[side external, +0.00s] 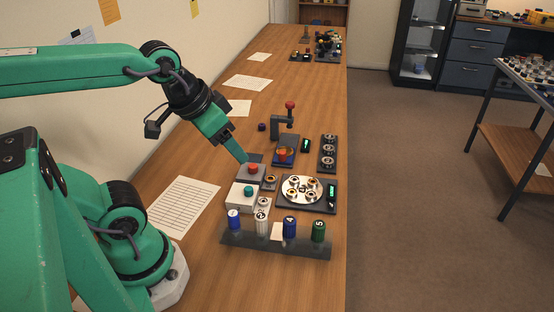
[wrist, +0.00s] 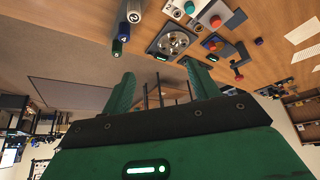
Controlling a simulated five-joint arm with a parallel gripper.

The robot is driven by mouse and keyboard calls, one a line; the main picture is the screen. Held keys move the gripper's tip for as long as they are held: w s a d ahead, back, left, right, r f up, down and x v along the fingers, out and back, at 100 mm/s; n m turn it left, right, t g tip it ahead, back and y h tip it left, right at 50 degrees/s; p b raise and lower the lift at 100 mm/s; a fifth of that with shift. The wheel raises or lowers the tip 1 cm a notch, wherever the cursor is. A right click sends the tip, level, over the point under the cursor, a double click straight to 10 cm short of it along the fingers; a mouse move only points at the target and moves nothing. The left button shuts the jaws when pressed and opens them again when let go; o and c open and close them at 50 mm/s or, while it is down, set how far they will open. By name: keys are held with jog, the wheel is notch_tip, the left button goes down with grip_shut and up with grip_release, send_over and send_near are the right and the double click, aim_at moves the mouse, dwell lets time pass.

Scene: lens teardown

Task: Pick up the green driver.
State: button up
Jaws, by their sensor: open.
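The green driver (side external: 318,231) stands upright at the right end of a dark rack (side external: 275,245) near the front of the bench. Its top carries a number 5. To its left in the rack are a blue driver (side external: 289,227), a white driver (side external: 262,224) and another blue driver (side external: 234,218). In the wrist view the green driver (wrist: 117,48) is small at upper left, beyond the fingers. My gripper (side external: 243,158) is above the bench behind the rack, well apart from the green driver. The fingers (wrist: 161,84) are open with nothing held between them.
A dark plate with a silver disc (side external: 302,189) lies behind the rack. A red-button box (side external: 252,172) and a teal-button box (side external: 244,197) stand left of it. A small press with a red knob (side external: 289,105) stands farther back. Paper (side external: 184,206) lies at left.

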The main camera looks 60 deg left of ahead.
jog(key=shift+w, duration=0.1)
jog(key=shift+c, duration=0.5)
jog(key=g, duration=0.5)
send_over(320, 223)
jog(key=f, duration=1.1)
jog(key=shift+s+a, duration=0.2)
jog(key=shift+a, duration=0.05)
jog(key=shift+w+d+f+g, duration=0.15)
jog(key=shift+d+f+g, duration=0.15)
jog(key=shift+d+f, duration=0.15)
jog(key=shift+a+f, duration=0.2)
jog(key=shift+f, duration=3.7)
jog(key=shift+c, duration=0.2)
jog(key=c, duration=0.9)
